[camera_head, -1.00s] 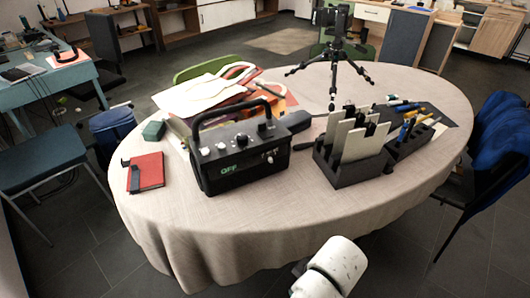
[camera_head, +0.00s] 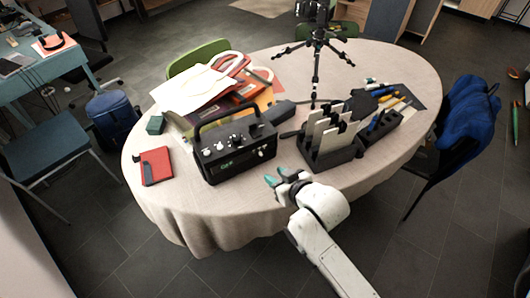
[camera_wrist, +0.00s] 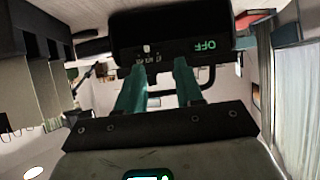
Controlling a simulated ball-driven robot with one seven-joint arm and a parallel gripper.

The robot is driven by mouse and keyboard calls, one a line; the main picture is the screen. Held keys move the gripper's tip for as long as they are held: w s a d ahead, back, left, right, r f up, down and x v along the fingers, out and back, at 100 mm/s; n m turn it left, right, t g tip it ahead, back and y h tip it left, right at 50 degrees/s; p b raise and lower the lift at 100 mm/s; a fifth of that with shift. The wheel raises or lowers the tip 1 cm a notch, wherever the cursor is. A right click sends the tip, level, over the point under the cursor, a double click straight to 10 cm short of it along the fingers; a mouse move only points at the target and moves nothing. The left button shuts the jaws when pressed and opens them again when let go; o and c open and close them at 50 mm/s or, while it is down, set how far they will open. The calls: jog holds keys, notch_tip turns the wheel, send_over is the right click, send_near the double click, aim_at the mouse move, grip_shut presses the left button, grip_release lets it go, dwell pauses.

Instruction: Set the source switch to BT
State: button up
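The black box with a carry handle (camera_head: 234,150) stands on the table, its front towards me. It has several light knobs on top and a green display reading OFF (camera_wrist: 205,45), which shows in the wrist view. A small pale switch (camera_wrist: 146,48) with tiny white labels beside it is on the front panel in the wrist view; I cannot read its setting. My gripper (camera_head: 275,175) is in front of the box, to its lower right. Its teal fingers (camera_wrist: 158,66) are apart and empty, pointing at the switch area, and appear not to touch it.
The oval table (camera_head: 215,206) has a beige cloth. A dark organiser with upright panels (camera_head: 330,157) stands right of the box. A red notebook (camera_head: 156,166) and green block (camera_head: 155,125) lie left. Papers (camera_head: 200,85) and a tripod (camera_head: 318,60) are behind.

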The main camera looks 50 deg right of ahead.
aim_at(261, 154)
jog(key=shift+m+t+h, duration=0.3)
jog(key=shift+t+h, duration=0.3)
jog(key=shift+t, duration=0.2)
jog(key=x, duration=0.3)
jog(key=d+x, duration=0.1)
jog(key=x, duration=0.3)
jog(key=d+p+x, duration=0.1)
jog(key=x, duration=0.3)
jog(key=shift+s+d+f, duration=0.1)
jog(key=shift+s+d, duration=0.05)
jog(key=shift+d, duration=0.05)
grip_shut()
dwell(0.6)
